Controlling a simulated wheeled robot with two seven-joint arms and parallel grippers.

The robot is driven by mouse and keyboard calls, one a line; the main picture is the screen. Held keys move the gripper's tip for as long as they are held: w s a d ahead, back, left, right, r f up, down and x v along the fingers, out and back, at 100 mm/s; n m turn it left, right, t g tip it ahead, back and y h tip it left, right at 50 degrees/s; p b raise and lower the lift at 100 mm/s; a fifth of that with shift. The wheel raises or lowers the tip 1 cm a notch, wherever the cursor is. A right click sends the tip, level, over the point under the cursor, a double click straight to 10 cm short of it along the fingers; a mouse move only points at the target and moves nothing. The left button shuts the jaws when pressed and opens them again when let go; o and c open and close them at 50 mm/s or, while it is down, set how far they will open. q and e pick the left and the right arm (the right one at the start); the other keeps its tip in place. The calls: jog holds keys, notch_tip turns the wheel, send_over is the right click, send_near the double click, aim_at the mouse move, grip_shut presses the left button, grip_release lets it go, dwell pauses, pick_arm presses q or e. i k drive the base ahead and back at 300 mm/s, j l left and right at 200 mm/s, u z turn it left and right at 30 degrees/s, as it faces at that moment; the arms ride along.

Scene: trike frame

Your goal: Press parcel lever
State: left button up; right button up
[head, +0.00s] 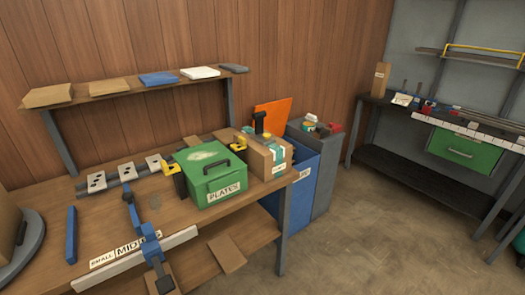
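A cardboard parcel (257,160) with teal tape and a white label stands at the right end of the workbench. A black upright piece (260,123) shows at its back edge. It may be the lever, but at this size I cannot tell, nor whether it is attached to the parcel. A green box (212,175) labelled PLATES, with a black handle, stands just left of the parcel. Yellow-and-black pieces (239,144) show beside the box. Neither of my grippers is in view.
A blue fixture (151,247) and a white strip marked SMALL and MID lie along the bench front. A blue bin (300,182) stands right of the bench. The floor (365,235) before the right-hand bench is clear.

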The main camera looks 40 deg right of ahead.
aim_at(258, 117)
jog(key=i+l, duration=0.15)
jog(key=l, duration=0.25)
jog(key=i+l, duration=0.15)
jog(key=l, duration=0.25)
jog(key=i+l, duration=0.1)
jog(key=l, duration=0.3)
jog(key=i+l, duration=0.15)
jog(key=l, duration=0.2)
jog(key=i+l, duration=0.15)
jog(key=l, duration=0.25)
jog(key=i+l, duration=0.15)
jog(key=l, duration=0.25)
jog(key=i+l, duration=0.1)
jog(key=l, duration=0.3)
